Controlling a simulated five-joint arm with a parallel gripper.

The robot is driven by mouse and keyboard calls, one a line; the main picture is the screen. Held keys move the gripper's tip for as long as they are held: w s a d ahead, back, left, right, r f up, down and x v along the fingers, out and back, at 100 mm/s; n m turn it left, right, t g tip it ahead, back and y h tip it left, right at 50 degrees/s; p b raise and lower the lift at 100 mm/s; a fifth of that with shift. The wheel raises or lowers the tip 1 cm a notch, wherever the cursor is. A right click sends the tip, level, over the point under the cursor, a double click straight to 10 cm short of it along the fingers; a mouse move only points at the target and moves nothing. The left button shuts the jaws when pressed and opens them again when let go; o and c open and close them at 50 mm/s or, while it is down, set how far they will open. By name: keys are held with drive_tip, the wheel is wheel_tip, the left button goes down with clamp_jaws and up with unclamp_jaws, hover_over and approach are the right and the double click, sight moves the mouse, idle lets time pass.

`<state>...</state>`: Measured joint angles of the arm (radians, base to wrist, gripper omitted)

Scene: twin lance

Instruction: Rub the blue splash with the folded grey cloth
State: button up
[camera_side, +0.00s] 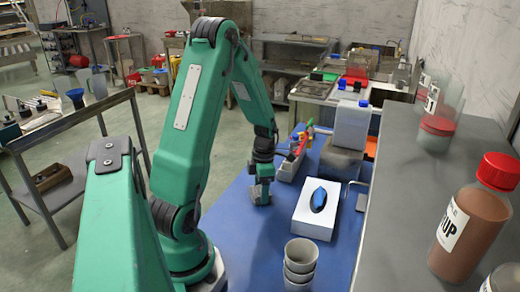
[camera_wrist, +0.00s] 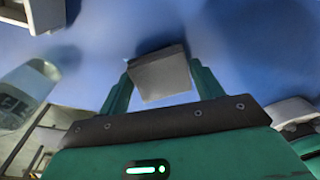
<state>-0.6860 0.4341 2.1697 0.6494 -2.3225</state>
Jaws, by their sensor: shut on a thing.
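The blue splash (camera_side: 319,198) is a dark-edged blue patch on top of a white block (camera_side: 312,222) on the blue table. My gripper (camera_side: 262,181) is left of the white block, low over the blue surface. It is shut on the folded grey cloth (camera_side: 260,195), a small grey block-like piece. In the wrist view the cloth (camera_wrist: 160,75) sits between the two green fingers of my gripper (camera_wrist: 160,88). The cloth is apart from the splash. I cannot tell whether it touches the table. The splash does not show clearly in the wrist view.
Stacked grey cups (camera_side: 300,262) stand in front of the white block. A bin with coloured items (camera_side: 292,160) and a white jug (camera_side: 351,125) stand behind. A grey shelf (camera_side: 395,225) with a brown syrup bottle (camera_side: 468,225) borders the right.

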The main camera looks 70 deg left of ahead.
sight(254, 208)
drive_tip(key=shift+w+a, duration=1.7)
drive_tip(key=shift+a, duration=0.05)
drive_tip(key=shift+s+d, duration=3.35)
drive_tip(key=shift+s+d+r, duration=0.1)
drive_tip(key=shift+d+r, duration=0.05)
drive_tip(key=shift+r, duration=0.5)
drive_tip(key=shift+s+d+r, duration=0.1)
drive_tip(key=shift+r, duration=3.4)
